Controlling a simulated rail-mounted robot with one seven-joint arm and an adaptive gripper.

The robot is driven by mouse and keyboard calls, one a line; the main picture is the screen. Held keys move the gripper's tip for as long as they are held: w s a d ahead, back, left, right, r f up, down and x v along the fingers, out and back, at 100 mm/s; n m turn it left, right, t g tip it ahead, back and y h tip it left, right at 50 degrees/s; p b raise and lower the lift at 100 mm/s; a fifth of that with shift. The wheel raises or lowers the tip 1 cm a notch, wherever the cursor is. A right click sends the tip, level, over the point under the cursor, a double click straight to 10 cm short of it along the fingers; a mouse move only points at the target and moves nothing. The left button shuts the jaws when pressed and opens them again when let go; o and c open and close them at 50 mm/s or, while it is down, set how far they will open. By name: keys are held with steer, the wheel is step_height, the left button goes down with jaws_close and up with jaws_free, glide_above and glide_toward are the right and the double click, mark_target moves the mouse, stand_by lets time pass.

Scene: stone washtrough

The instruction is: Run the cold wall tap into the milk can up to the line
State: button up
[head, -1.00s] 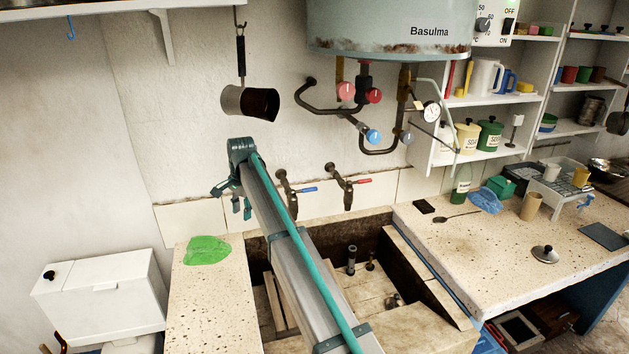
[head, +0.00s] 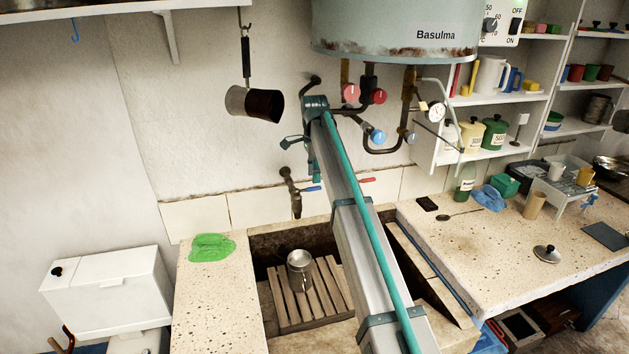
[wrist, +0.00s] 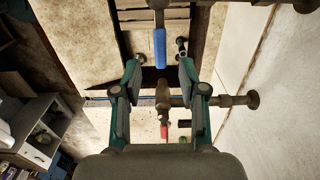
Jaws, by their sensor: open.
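A metal can (head: 299,270), which I take as the milk can, stands on a wooden slatted rack in the stone trough, below the blue-lever tap in the picture. Its water level and line cannot be made out. The wall tap with the blue lever (head: 311,189) is on the left; the red-lever tap (head: 367,180) is mostly hidden by my arm. My gripper (head: 300,158) is open and empty near the wall by the taps. In the wrist view, the blue lever (wrist: 159,47) shows between and just beyond my open fingertips (wrist: 160,70). The red lever (wrist: 164,131) shows nearer the palm.
The slatted rack (head: 320,306) lies in the trough. A water heater (head: 395,30) with pipes and valves hangs above. A dark pot (head: 253,103) hangs on the wall. A green cloth (head: 211,247) lies on the left ledge. The right counter (head: 470,255) has clear space.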

mark_target(314, 187)
steer(key=shift+f+p, duration=0.5)
steer(key=shift+f, duration=1.6)
jaws_close()
